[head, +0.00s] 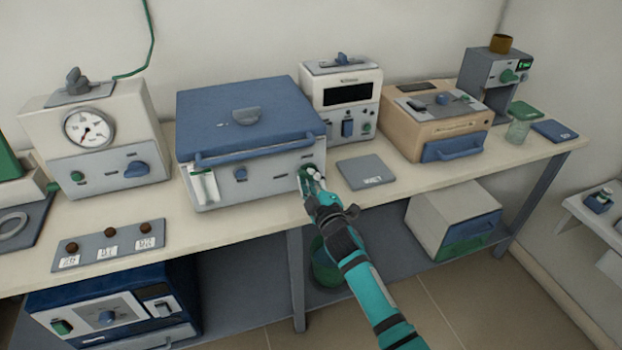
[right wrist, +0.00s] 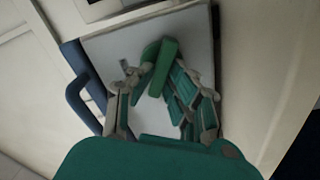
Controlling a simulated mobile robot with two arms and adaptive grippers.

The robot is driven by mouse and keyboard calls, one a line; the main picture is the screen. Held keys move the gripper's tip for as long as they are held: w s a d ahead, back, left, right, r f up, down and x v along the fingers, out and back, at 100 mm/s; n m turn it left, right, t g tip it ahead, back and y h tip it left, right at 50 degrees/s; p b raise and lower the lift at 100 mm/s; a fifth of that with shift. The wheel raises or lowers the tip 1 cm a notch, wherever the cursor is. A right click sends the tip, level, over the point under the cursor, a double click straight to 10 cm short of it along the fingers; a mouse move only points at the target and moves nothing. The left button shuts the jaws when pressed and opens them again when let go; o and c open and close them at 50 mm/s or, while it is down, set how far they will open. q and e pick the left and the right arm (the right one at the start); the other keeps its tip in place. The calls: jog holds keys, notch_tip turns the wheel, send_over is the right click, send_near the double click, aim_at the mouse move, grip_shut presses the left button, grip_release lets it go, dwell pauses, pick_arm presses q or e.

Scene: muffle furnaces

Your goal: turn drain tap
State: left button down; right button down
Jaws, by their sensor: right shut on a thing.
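The drain tap (head: 306,170) is a small green handle at the lower right of the front of a blue-lidded bath (head: 250,100). My right gripper (head: 312,182) reaches it from the front and covers part of it. In the right wrist view the green tap handle (right wrist: 159,66) stands tilted between the fingers of my right gripper (right wrist: 157,84), against the light grey panel. The fingers are closed in on the handle. My left gripper is not in view.
A grey-blue plate (head: 366,172) lies on the bench right of the bath. A beige device (head: 435,128) with a blue drawer stands beyond it. A gauge box (head: 95,135) stands left. A green bucket (head: 325,268) sits on the shelf below, partly behind my right arm.

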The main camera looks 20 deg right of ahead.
jog(key=n, duration=0.6)
jog(key=shift+a+f, duration=0.1)
jog(key=shift+f, duration=0.05)
jog(key=shift+n, duration=0.3)
jog(key=c, duration=1.3)
grip_release()
jog(key=s, duration=1.2)
jog(key=shift+d, duration=0.2)
jog(key=shift+f, duration=0.1)
